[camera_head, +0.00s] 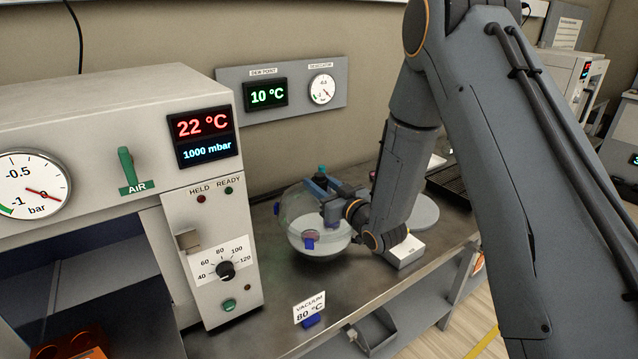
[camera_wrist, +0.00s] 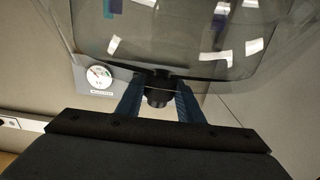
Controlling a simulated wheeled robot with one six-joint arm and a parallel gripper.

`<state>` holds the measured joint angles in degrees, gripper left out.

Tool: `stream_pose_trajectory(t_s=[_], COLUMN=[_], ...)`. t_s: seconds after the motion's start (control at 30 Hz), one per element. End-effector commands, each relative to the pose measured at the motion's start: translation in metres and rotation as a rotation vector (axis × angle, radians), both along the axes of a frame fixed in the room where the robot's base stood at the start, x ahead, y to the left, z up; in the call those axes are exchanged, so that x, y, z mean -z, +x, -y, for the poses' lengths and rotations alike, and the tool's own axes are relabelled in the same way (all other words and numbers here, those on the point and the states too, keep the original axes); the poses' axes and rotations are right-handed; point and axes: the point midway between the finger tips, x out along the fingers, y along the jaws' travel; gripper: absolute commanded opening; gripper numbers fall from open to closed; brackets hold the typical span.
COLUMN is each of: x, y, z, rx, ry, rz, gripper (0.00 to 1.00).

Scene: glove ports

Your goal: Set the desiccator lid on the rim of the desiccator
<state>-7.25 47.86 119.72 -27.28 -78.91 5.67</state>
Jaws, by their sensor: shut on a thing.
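The desiccator (camera_head: 318,243) is a clear glass bowl with a pale inside and blue tabs, standing on the metal bench in the head view. The clear glass desiccator lid (camera_head: 293,207) shows at its upper left, overlapping it; I cannot tell whether lid and rim touch. The lid (camera_wrist: 185,40) fills the top of the wrist view. My gripper (camera_wrist: 158,94) is shut on the lid's dark knob (camera_wrist: 157,99), with a blue finger on each side. In the head view my gripper (camera_head: 322,186) is at the top of the glass, and my wrist hides part of the right side.
A white oven-like cabinet (camera_head: 210,260) with a dial stands close on the left. A grey panel (camera_head: 225,88) with a dew point display and a gauge is on the wall behind. A small white box (camera_head: 405,252) and a grey round plate (camera_head: 424,212) lie to the right. The front bench is mostly clear.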

Motion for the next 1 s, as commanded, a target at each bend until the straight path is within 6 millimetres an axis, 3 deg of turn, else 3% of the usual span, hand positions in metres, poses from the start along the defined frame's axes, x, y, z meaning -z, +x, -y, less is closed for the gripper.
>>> stream_pose_trajectory(t_s=[0.03, 0.13, 0.47, 0.63, 1.0], x=[-0.001, -0.001, -0.002, -0.016, -0.011], y=[0.0, 0.0, 0.0, 0.0, -0.064], z=[0.0, 0.0, 0.0, 0.0, 0.045], rx=[0.0, 0.0, 0.0, 0.0, 0.003], ry=[0.0, 0.001, 0.001, 0.0, -0.001], rz=[0.0, 0.001, 0.001, 0.001, -0.001], gripper=[0.37, 0.52, 0.52, 0.52, 0.52])
